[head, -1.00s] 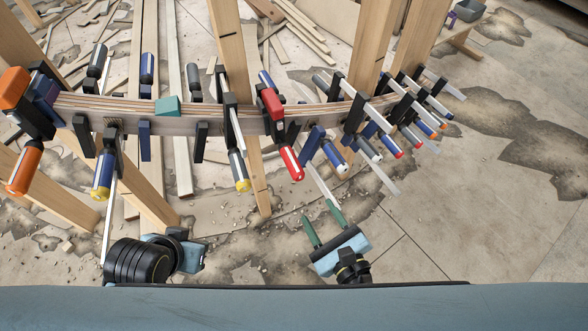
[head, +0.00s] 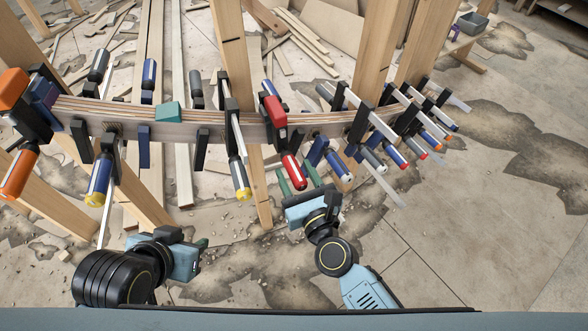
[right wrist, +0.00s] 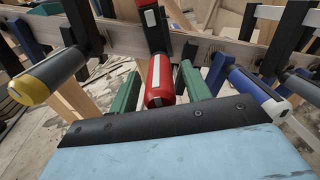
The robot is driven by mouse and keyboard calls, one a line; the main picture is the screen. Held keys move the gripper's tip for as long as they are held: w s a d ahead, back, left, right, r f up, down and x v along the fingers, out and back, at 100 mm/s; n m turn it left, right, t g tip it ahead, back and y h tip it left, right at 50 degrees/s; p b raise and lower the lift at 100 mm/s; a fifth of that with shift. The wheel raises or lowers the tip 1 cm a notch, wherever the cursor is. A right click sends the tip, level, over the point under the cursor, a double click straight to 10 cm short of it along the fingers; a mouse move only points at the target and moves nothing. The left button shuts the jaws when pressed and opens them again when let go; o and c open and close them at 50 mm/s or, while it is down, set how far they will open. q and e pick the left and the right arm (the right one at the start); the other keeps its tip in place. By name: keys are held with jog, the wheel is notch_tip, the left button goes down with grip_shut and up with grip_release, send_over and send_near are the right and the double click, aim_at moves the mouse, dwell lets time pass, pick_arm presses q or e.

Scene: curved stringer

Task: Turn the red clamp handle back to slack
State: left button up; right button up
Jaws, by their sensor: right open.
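The red clamp handle (head: 293,170) hangs below the curved wooden stringer (head: 190,118), under its red clamp head (head: 275,112). In the right wrist view the red handle (right wrist: 159,82) lies between the two green fingers of my right gripper (right wrist: 163,92). The fingers are open, with a gap visible on both sides of the handle.
Other clamps crowd both sides: a yellow-tipped grey handle (head: 240,180) at left and a blue-and-white handle (head: 337,163) at right. Wooden posts (head: 370,60) stand behind the stringer. The floor at lower right is clear of clamps.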

pick_arm(q)
jog(key=shift+w+d+r, duration=0.1)
jog(key=shift+w+r, duration=0.05)
jog(key=shift+w, duration=0.15)
pick_arm(e)
jog(key=shift+w+a, duration=0.3)
jog(key=shift+w, duration=0.35)
jog(key=c, duration=1)
